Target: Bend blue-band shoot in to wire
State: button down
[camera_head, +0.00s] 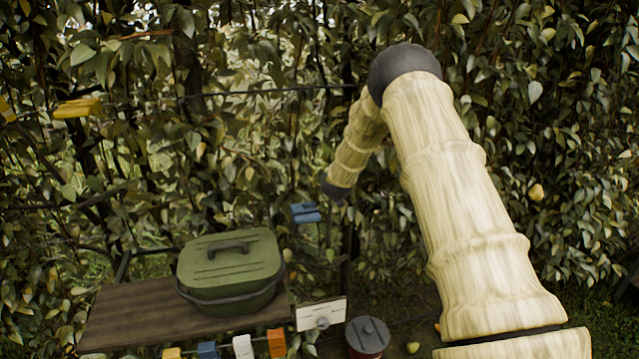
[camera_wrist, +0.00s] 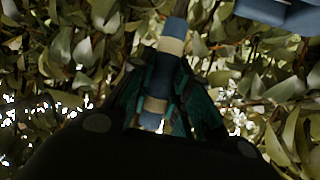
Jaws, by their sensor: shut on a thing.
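The blue-band shoot (camera_wrist: 172,45) shows in the wrist view as a straight stick with blue and cream bands. It runs from the top middle down between the teal fingers of my gripper (camera_wrist: 166,76). The fingers are shut on it, one on each side. In the head view my arm reaches into the hedge, and leaves and shadow hide the gripper and the shoot. A thin dark wire (camera_head: 268,92) crosses the foliage there, left of my arm. I cannot tell how far the shoot is from it.
A blue clip-like piece (camera_head: 305,213) hangs below my wrist; a yellow one (camera_head: 78,108) is at the upper left. A green lidded box (camera_head: 230,268) stands on a wooden shelf (camera_head: 130,315), with coloured tags along its front. A dark red lidded pot (camera_head: 367,338) is below. Dense leaves surround the arm.

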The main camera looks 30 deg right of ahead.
jog(key=shift+w+r, duration=0.15)
jog(key=shift+r, duration=0.05)
jog(key=c, duration=1.5)
grip_release()
jog(key=shift+w, duration=0.1)
jog(key=shift+o, duration=1)
jog(key=shift+w+d+f, duration=0.1)
jog(key=shift+w+f, duration=0.05)
jog(key=shift+f, duration=0.15)
jog(key=shift+r, duration=0.1)
jog(key=v, duration=1.2)
jog(key=shift+f, duration=0.25)
